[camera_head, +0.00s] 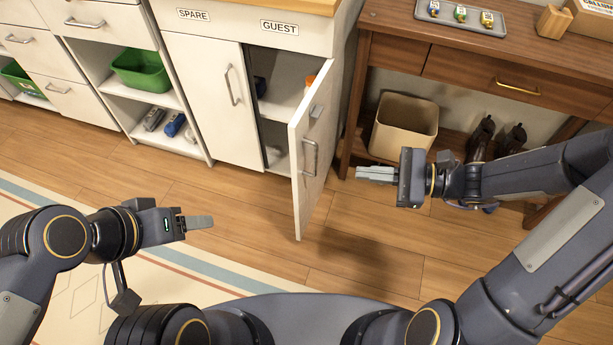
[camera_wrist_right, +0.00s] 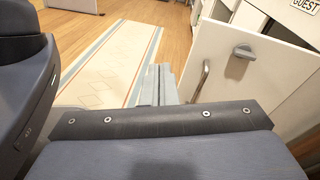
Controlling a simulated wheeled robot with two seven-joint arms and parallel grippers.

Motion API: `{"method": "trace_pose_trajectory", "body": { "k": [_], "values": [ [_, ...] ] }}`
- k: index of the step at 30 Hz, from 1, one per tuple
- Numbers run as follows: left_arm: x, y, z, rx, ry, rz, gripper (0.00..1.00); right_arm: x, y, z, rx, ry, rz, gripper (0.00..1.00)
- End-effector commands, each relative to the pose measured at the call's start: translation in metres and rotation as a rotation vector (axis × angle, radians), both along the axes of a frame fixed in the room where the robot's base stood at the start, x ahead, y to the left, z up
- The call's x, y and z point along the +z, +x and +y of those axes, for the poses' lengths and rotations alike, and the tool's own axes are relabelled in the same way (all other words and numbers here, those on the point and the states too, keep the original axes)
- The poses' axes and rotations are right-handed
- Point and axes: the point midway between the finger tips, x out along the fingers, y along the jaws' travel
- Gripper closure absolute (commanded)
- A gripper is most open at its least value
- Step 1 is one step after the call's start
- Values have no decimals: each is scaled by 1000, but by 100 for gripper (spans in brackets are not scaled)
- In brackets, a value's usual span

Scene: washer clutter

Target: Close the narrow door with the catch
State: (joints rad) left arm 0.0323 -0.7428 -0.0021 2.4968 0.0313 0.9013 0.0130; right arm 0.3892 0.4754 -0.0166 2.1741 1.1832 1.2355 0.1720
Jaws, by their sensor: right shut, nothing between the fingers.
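The narrow door (camera_head: 312,150) under the GUEST label stands open, swung out from the white cabinet. It carries a small grey catch (camera_head: 316,112) near its top and a bar handle (camera_head: 310,158) below. In the right wrist view the door (camera_wrist_right: 235,65) is on the right, with its catch (camera_wrist_right: 243,51) and handle (camera_wrist_right: 202,80). My right gripper (camera_head: 360,173) is shut and empty, to the right of the door and apart from it; its fingers also show in the wrist view (camera_wrist_right: 160,82). My left gripper (camera_head: 208,222) looks shut and empty, left of the door above the floor.
A closed door (camera_head: 215,90) sits beside the opening, under the SPARE label. The open shelf holds a green basket (camera_head: 141,72). Floor before the door is clear.

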Motion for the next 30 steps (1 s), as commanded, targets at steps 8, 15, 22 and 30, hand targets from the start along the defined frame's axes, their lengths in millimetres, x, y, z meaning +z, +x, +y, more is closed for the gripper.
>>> {"method": "trace_pose_trajectory", "body": {
  "k": [8,15,22,30],
  "values": [
    [-40,0,0,0,0,0,38,-78,39,-9,-187,205,209,100],
    [-44,0,0,0,0,-1,38,-79,49,15,-190,213,215,100],
    [-55,0,0,0,0,-1,38,-80,67,62,-187,211,213,100],
    [-66,0,0,0,0,0,38,-79,85,106,-190,211,212,100]
  ]
}}
